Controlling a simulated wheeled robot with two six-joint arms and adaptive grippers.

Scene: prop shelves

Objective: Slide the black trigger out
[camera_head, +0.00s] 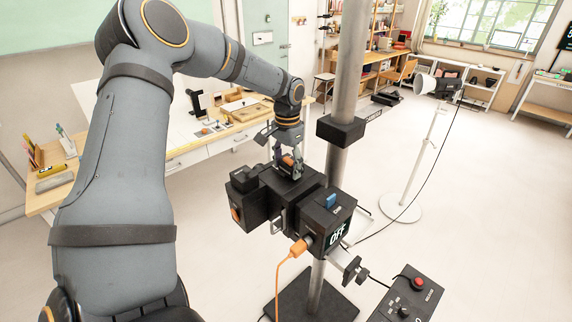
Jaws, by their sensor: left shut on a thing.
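A black boxy device (268,205) is mounted on a grey metal pole, with a block reading OFF (338,235) at its right end. My left gripper (288,165) points down at the top of the device. Its fingers are shut on a small dark piece there, apparently the black trigger (291,168), with a bit of orange showing. The fingers hide much of it, and I cannot tell whether it still touches the device. My right gripper is not in view.
The grey pole (346,80) rises just right of my left gripper. An orange plug and cable (299,247) hang from the device. A black control box with a red button (411,295) is at lower right. A lamp stand (428,150) stands behind; open floor lies around it.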

